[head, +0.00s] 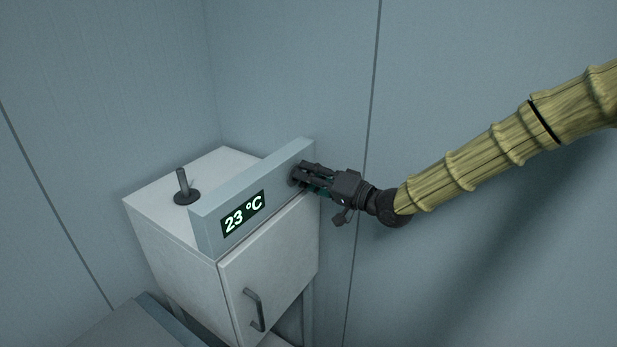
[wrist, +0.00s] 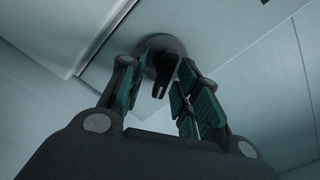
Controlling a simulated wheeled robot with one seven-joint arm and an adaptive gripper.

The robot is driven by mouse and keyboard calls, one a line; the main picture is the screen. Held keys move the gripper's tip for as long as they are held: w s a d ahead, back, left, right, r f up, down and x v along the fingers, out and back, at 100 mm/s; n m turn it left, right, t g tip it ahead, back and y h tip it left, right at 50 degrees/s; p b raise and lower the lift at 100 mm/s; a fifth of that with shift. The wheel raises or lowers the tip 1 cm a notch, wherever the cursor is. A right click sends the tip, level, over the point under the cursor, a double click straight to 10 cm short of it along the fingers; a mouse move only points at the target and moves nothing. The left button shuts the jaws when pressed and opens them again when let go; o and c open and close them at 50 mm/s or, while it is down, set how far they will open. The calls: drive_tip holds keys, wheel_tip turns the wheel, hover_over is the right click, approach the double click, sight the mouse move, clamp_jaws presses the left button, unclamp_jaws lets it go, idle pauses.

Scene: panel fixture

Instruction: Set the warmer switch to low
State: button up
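The warmer (head: 270,268) is a pale grey cabinet with a display (head: 243,213) reading 23 °C on its front panel. My gripper (head: 302,175) is at the right end of that panel and hides the switch in the head view. In the wrist view a dark knob (wrist: 161,80) on a round base is the likely switch. My gripper (wrist: 155,98) has its fingers apart on either side of the knob. A gap shows around the knob, and I cannot tell whether any finger touches it. The setting marks are not readable.
A dark upright lever (head: 183,184) on a round base stands on the cabinet top. The cabinet door has a bar handle (head: 254,309). Plain grey walls stand behind and to the right. A flat grey surface (head: 120,328) lies at lower left.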

drive_tip(key=shift+s+a, duration=0.1)
drive_tip(key=shift+a, duration=0.05)
drive_tip(key=v, duration=1.2)
drive_tip(key=s+f+m+g+h+b, duration=0.1)
drive_tip(key=s+f+h, duration=0.25)
drive_tip(key=f, duration=0.75)
drive_tip(key=s+d+f+g+h+b, duration=0.15)
drive_tip(key=s+f, duration=0.35)
drive_tip(key=f, duration=0.7)
drive_tip(key=s+f+m+g+h+b, duration=0.1)
drive_tip(key=s+f+h, duration=0.25)
drive_tip(key=f, duration=0.75)
drive_tip(key=s+d+f+n+g+h+b, duration=0.1)
drive_tip(key=s+d+f, duration=0.4)
drive_tip(key=s+f, duration=0.5)
drive_tip(key=s+d+f+n+g+h+b, duration=0.1)
drive_tip(key=s+d+f+g+h+b, duration=0.2)
drive_tip(key=s+f, duration=0.7)
drive_tip(key=s+d+g+h, duration=0.2)
drive_tip(key=s+d, duration=0.1)
drive_tip(key=s, duration=0.5)
drive_tip(key=shift+s+f, duration=0.2)
drive_tip(key=shift+f, duration=0.1)
